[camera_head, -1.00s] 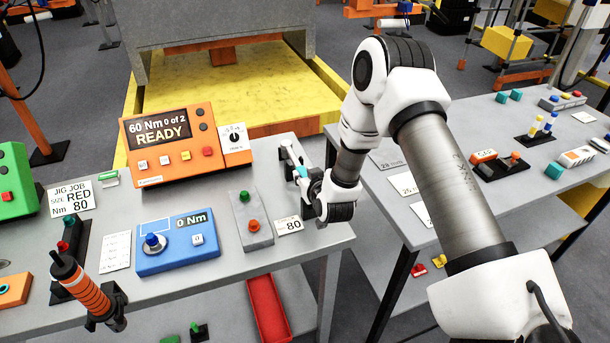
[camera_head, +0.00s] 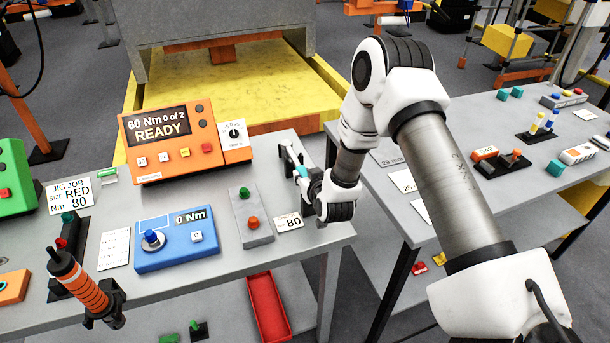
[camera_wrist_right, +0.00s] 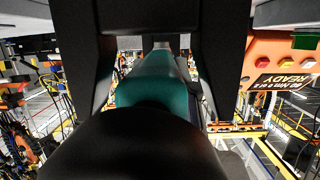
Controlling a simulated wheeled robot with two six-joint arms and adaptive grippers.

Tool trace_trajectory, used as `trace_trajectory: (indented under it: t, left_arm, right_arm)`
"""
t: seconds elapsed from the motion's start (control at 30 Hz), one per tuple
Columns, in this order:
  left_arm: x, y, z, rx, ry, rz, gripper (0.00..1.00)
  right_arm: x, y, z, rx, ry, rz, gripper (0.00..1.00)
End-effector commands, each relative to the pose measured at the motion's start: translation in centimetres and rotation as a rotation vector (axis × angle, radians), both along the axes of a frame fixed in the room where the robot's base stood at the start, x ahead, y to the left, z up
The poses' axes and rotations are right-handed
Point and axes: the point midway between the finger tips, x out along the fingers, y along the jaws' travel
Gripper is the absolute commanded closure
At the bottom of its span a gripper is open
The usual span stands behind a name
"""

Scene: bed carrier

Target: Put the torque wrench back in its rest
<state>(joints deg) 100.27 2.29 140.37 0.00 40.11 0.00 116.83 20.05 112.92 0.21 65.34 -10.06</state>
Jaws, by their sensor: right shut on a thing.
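My right gripper (camera_head: 308,190) is at the right edge of the near bench, low over its top. It is shut on the torque wrench; a grey and blue part of the wrench (camera_head: 302,171) shows by the jaws. In the right wrist view the jaws (camera_wrist_right: 152,62) flank a teal grip (camera_wrist_right: 150,85) with a large black rounded end (camera_wrist_right: 135,145) nearer the camera. Dark pieces beside the wrench may be its rest, but my gripper hides most of that spot. I cannot tell whether the wrench is seated. My left gripper is not in view.
An orange controller (camera_head: 172,137) reads 60 Nm, 0 of 2, READY. An orange-black tool (camera_head: 82,285) stands at the front left. A second bench (camera_head: 450,150) is at right.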

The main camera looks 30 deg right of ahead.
Motion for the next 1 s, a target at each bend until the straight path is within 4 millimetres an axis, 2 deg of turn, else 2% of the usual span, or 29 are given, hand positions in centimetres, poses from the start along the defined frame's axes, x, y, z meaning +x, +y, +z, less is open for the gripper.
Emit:
trace_trajectory:
  t: [0.83, 0.87, 0.9, 0.93, 1.0]
  left_arm:
    - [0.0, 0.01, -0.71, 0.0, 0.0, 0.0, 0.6]
    - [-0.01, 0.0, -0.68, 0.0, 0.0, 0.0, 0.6]
    - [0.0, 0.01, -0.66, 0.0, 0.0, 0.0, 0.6]
    - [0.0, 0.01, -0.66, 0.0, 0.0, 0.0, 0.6]
    - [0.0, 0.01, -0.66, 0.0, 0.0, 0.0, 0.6]
  right_arm:
    - [0.08, -0.01, -0.77, -0.001, -0.004, 0.0, 1.0]
    - [0.09, -0.01, -0.72, -0.001, -0.004, 0.0, 0.64]
    - [0.08, -0.01, -0.71, -0.001, -0.004, 0.0, 0.5]
    - [0.08, -0.01, -0.71, -0.001, -0.004, 0.0, 0.42]
    - [0.06, 0.0, -0.74, -0.001, -0.003, 0.0, 0.42]
